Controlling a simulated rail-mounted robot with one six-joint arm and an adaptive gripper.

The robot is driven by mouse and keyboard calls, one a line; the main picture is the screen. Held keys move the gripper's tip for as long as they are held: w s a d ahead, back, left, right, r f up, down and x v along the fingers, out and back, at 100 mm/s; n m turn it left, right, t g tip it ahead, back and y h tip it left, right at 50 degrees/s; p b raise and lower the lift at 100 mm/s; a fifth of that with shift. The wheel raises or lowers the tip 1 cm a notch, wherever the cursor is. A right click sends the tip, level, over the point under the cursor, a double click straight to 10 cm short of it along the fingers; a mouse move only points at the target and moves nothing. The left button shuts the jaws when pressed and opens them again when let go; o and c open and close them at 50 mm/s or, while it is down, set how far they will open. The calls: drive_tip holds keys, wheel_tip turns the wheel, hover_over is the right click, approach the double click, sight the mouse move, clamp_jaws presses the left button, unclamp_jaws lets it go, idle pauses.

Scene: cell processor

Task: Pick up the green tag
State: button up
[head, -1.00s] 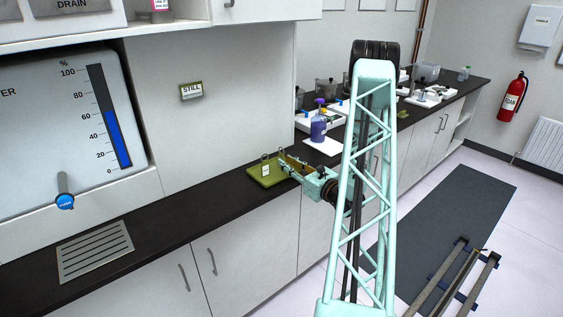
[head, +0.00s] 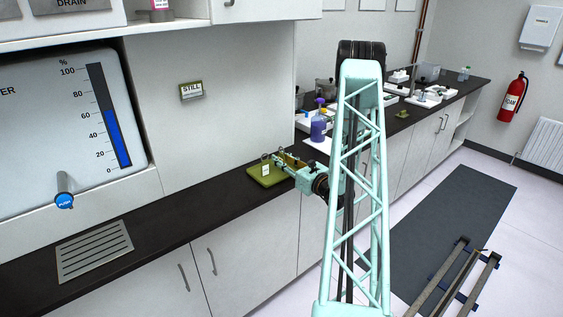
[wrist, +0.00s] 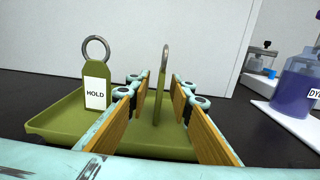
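An olive-green tray (wrist: 60,130) on the dark counter holds two upright green tags with metal rings. The left tag (wrist: 96,71) faces me with a white label reading HOLD. The other green tag (wrist: 159,95) stands edge-on, its face turned away from me. My gripper (wrist: 163,88) is open, with its wood-coloured finger pads on either side of the edge-on tag and visible gaps to it. In the head view, my gripper (head: 283,160) is at the right side of the tray (head: 258,178), with the HOLD tag (head: 265,170) left of it.
A purple bottle (head: 318,122) stands on a white mat behind the gripper; it also shows at the right of the wrist view (wrist: 300,85). A STILL sign (head: 191,90) is on the wall panel. The counter (head: 190,212) left of the tray is clear.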

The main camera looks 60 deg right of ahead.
drive_tip(key=shift+w+d, duration=0.1)
drive_tip(key=shift+w, duration=0.25)
idle(0.3)
clamp_jaws()
